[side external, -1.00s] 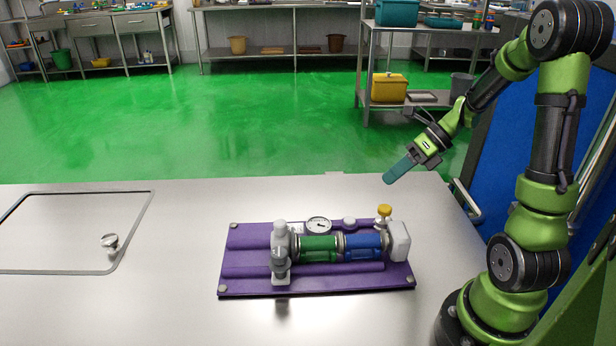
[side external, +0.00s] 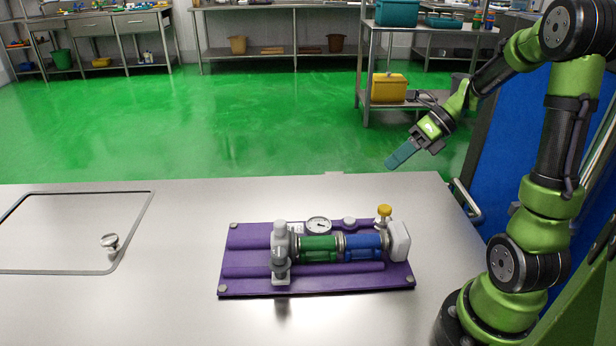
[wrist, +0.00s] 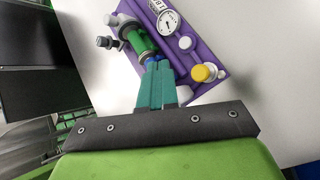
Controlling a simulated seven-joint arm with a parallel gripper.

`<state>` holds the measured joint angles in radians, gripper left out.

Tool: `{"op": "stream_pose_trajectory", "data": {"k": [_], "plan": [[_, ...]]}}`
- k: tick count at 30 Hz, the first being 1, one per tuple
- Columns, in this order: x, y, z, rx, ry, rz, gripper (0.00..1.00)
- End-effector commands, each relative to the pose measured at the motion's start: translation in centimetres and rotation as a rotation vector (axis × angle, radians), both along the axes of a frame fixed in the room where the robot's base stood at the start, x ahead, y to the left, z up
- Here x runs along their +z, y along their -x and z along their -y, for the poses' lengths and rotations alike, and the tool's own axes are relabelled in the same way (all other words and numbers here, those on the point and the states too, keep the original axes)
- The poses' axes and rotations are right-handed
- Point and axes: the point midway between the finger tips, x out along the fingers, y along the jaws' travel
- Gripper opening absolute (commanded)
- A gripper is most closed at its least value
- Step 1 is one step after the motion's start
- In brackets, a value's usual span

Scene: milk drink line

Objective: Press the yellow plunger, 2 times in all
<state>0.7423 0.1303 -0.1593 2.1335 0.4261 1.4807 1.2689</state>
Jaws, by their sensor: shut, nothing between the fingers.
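The yellow plunger (side external: 384,210) stands upright at the back right of the purple board (side external: 240,290), near a white block. It also shows in the wrist view (wrist: 203,73), to the right of my fingers. My gripper (side external: 389,164) is in the air above and behind the plunger, apart from it. Its teal fingers (wrist: 156,68) are shut together with nothing between them. In the wrist view the fingertips hide part of the blue cylinder.
The board carries a green cylinder (side external: 318,248), a blue cylinder (side external: 362,246), a dial gauge (side external: 318,225) and a white block (side external: 398,241). A hatch with a knob (side external: 110,242) lies at the left. The steel table around the board is clear.

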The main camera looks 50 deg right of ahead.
Motion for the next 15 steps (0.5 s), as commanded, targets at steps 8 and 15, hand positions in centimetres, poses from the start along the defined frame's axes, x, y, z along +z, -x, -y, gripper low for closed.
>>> {"op": "stream_pose_trajectory", "data": {"k": [8, 15], "plan": [[-2.4, 0.1, 0.0, -0.001, -0.004, -0.004, 0.0], [-5.9, 0.1, 0.0, 0.0, -0.004, -0.004, 0.0]]}}
